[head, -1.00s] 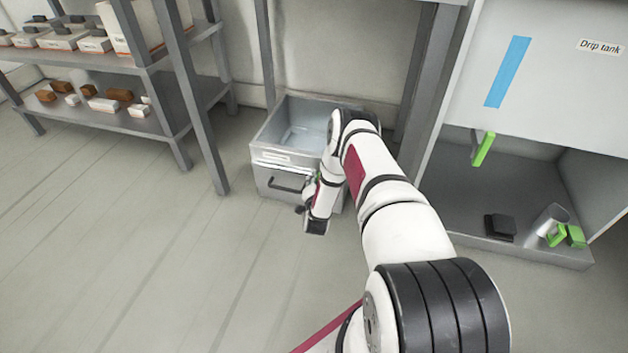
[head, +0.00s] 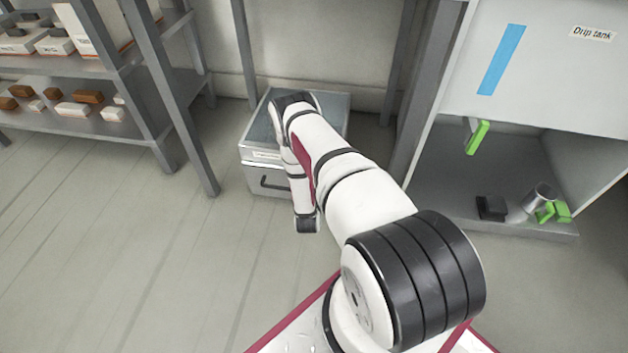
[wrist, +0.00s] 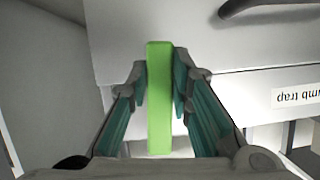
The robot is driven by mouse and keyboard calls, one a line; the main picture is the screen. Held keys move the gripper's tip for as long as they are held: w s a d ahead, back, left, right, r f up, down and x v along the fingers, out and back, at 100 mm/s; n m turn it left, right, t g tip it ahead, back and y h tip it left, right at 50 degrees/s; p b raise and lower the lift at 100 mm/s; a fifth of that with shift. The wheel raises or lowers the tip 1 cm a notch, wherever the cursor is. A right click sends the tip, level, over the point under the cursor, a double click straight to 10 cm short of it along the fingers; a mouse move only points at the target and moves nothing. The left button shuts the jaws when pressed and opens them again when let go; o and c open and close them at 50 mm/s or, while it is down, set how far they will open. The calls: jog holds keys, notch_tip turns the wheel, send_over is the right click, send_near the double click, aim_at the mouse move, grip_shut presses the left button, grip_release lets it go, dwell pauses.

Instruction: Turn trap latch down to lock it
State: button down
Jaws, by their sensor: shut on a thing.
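A green bar-shaped latch (wrist: 159,100) stands lengthwise in the middle of the wrist view. My gripper (wrist: 160,88) has its teal-padded fingers on both sides of it, shut on it. Behind the latch is a pale front panel with a label (wrist: 296,97), upside down in this view and partly cut off, reading "...mb trap". In the head view the trap unit is a grey box (head: 268,158) on the floor. My arm covers its right part, and the latch and fingers are hidden there.
The box front has a dark handle (head: 272,186). A drip tank cabinet (head: 565,85) on the right carries another green latch (head: 478,137), with a metal cup (head: 540,198) and a dark block (head: 491,208) below. Shelves (head: 130,130) stand at left. The floor in front is clear.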

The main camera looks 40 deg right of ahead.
jog(key=shift+s+d+n+g, duration=0.1)
jog(key=shift+s+n+g, duration=0.15)
jog(key=shift+n+g, duration=0.2)
jog(key=shift+h, duration=0.3)
jog(key=c, duration=1.4)
grip_release()
jog(key=shift+c, duration=0.2)
jog(key=v, duration=1.2)
jog(key=shift+d, duration=0.1)
